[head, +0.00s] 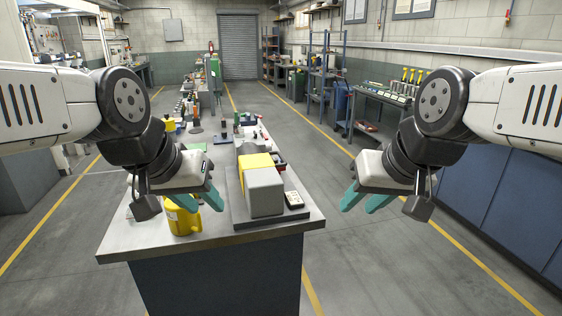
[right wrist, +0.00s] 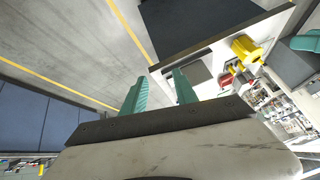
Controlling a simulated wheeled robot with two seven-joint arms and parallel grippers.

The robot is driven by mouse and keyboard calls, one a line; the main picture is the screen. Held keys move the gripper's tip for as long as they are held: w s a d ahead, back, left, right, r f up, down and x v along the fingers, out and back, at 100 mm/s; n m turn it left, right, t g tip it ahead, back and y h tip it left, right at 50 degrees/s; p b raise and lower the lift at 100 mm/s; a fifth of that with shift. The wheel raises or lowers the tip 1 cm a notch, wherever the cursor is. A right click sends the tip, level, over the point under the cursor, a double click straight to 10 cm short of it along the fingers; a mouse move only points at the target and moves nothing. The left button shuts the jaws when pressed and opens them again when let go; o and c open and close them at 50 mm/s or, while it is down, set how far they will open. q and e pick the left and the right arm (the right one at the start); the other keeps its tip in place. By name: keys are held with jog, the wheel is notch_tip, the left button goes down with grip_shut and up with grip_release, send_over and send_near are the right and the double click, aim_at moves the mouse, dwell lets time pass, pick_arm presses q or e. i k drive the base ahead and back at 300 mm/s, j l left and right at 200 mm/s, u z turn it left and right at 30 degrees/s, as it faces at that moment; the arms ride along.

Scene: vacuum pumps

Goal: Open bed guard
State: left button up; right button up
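A machine with a grey block-shaped cover (head: 264,193) in front and a yellow cover (head: 256,161) behind it sits on a dark base on the bench. Both look closed down; I cannot tell for sure which is the bed guard. My left gripper (head: 204,207) is open and empty, left of the machine above the bench. My right gripper (head: 358,206) is open and empty, right of the machine beyond the bench edge. Its teal fingers also show spread in the right wrist view (right wrist: 158,88). Neither gripper touches the machine.
The metal bench top (head: 145,240) has a yellow container (head: 184,218) near its front left, close to my left gripper. A small dark device with a pale face (head: 293,200) stands beside the grey cover. Blue cabinets (head: 500,185) line the right; open floor lies between.

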aim_at(261, 160)
jog(key=i+z, duration=0.25)
jog(key=i, duration=0.7)
